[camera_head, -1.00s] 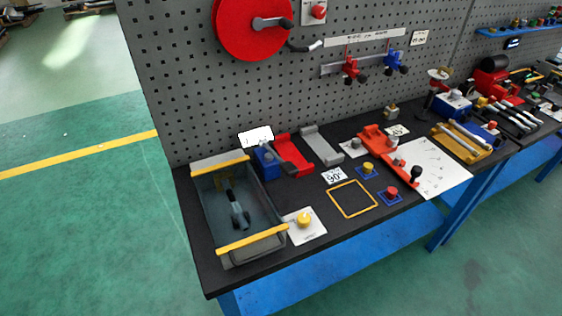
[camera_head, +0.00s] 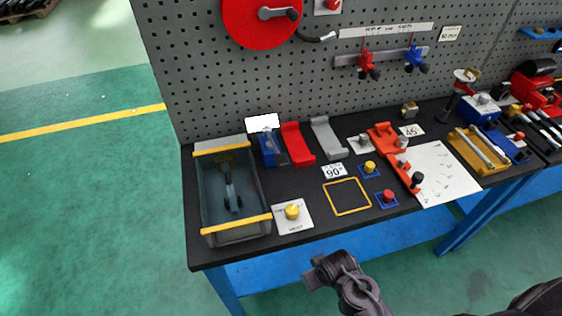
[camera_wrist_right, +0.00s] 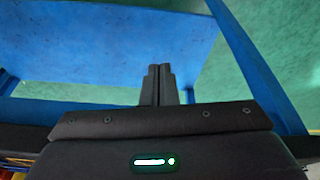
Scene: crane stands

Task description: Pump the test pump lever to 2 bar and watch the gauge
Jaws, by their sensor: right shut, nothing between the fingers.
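In the head view, a blue unit with a pale round top (camera_head: 480,112) stands on the bench at the right. It may be the test pump, but its lever and gauge are too small to make out. My right gripper (camera_head: 312,281) is low in front of the bench's front edge, well apart from that unit. Its fingers also show in the right wrist view (camera_wrist_right: 159,84), shut and empty, with a blue panel and green floor beyond them. My left gripper is not in view.
A grey tray with yellow bars (camera_head: 235,231) stands at the bench's left end. Red, grey and orange fixtures, small knobs and a white sheet (camera_head: 436,180) fill the middle. A yellow tray (camera_head: 477,151) lies near the blue unit. Perforated panel (camera_head: 200,60) rises behind.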

